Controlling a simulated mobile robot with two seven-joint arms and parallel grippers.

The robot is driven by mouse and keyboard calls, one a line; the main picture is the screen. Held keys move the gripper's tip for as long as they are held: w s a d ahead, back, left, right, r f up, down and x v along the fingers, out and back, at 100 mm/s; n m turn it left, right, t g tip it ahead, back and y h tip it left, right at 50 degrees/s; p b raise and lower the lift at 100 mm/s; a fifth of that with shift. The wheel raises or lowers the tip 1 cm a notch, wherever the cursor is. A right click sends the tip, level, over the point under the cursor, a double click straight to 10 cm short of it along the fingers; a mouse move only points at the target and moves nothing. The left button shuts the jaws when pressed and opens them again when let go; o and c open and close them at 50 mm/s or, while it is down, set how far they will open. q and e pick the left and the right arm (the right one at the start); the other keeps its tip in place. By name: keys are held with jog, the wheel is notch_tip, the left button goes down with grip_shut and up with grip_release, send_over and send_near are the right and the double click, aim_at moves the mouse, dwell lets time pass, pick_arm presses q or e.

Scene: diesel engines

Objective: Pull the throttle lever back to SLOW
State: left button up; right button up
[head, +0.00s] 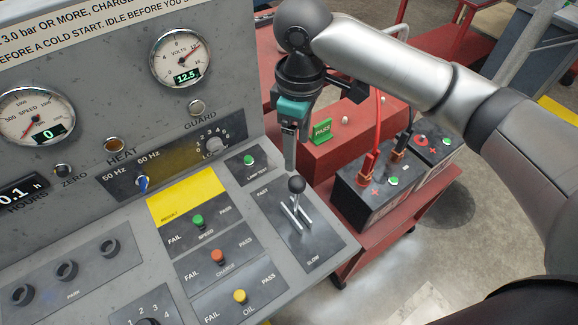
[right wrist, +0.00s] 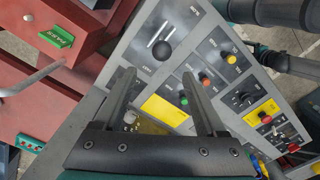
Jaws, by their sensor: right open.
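The throttle lever (head: 297,184) has a black ball knob on a thin stem. It stands in a slotted plate (head: 308,237) on the sloping console, marked FAST at the far end and SLOW at the near end. My right gripper (head: 290,166) is just beyond the knob, fingers pointing down, and looks apart from it. In the right wrist view the knob (right wrist: 161,49) shows ahead of the open fingertips (right wrist: 158,73), with nothing between them. The lever's exact place along its slot is hard to tell. My left gripper is not in view.
The upright gauge panel (head: 120,80) rises behind. Right of the console, batteries (head: 375,190) with red and black cables stand on a red frame, near a green tag (head: 322,131).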

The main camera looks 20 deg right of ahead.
aim_at(297, 188)
jog(key=shift+s+d+f, duration=0.1)
jog(key=shift+s+f, duration=0.1)
jog(key=shift+f, duration=0.35)
jog(key=shift+s+f, duration=0.15)
jog(key=shift+f, duration=0.35)
notch_tip(297, 188, down, 3)
jog(key=shift+s+f, duration=0.1)
jog(key=shift+f, duration=0.1)
notch_tip(297, 188, down, 8)
jog(key=shift+b, duration=0.35)
jog(key=shift+f, duration=0.7)
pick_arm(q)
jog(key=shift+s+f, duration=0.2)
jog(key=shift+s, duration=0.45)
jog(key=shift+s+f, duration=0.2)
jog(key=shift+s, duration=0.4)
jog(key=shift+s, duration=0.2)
pick_arm(e)
jog(key=shift+c, duration=0.8)
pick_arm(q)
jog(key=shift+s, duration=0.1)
pick_arm(e)
grip_shut()
